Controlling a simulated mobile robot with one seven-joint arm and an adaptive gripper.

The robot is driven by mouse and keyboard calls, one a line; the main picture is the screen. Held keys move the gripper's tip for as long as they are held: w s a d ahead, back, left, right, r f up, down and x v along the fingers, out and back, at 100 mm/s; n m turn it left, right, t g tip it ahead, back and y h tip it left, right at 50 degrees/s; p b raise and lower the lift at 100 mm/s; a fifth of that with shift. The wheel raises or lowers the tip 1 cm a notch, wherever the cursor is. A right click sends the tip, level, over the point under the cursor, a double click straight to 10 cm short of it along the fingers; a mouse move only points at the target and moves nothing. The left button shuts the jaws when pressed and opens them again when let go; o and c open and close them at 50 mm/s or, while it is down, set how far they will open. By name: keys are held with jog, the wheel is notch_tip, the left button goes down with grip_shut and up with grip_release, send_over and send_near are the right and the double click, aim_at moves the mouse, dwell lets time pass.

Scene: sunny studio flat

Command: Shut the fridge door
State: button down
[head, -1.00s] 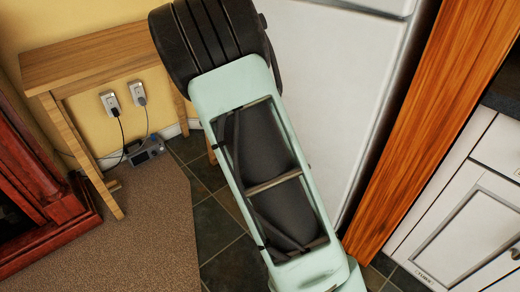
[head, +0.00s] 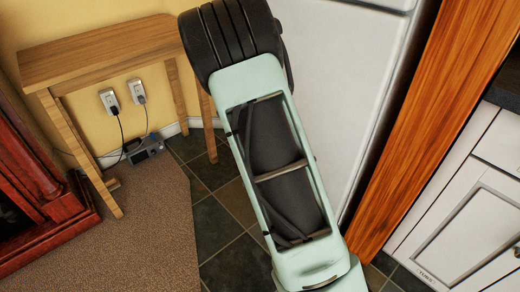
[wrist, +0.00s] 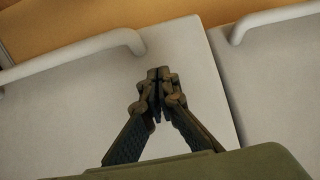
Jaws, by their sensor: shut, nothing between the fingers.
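The white fridge (head: 350,95) stands behind my arm in the head view, partly hidden by it. A horizontal seam shows near its top. In the wrist view two pale door panels fill most of the picture, a larger one on the left (wrist: 60,120) and another on the right (wrist: 285,85), with a dark seam between them. Each has a pale bar handle, left (wrist: 85,48) and right (wrist: 275,18). My gripper (wrist: 158,82) is shut and empty in front of the left panel, near its handle's end. I cannot tell whether it touches, or how far the door stands open.
A wooden panel (head: 430,120) borders the fridge on the right, beside white cabinets (head: 480,220). On the left are a wooden table (head: 95,50), a small grey device (head: 146,150) with cords, and a red-brown cabinet (head: 35,170). Dark tiles (head: 225,225) show some clear floor.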

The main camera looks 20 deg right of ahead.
jog(key=shift+d, duration=0.1)
jog(key=w+d, duration=0.2)
jog(key=d, duration=0.1)
jog(key=shift+w, duration=0.15)
jog(key=v, duration=0.6)
dwell(0.5)
jog(key=shift+r, duration=0.1)
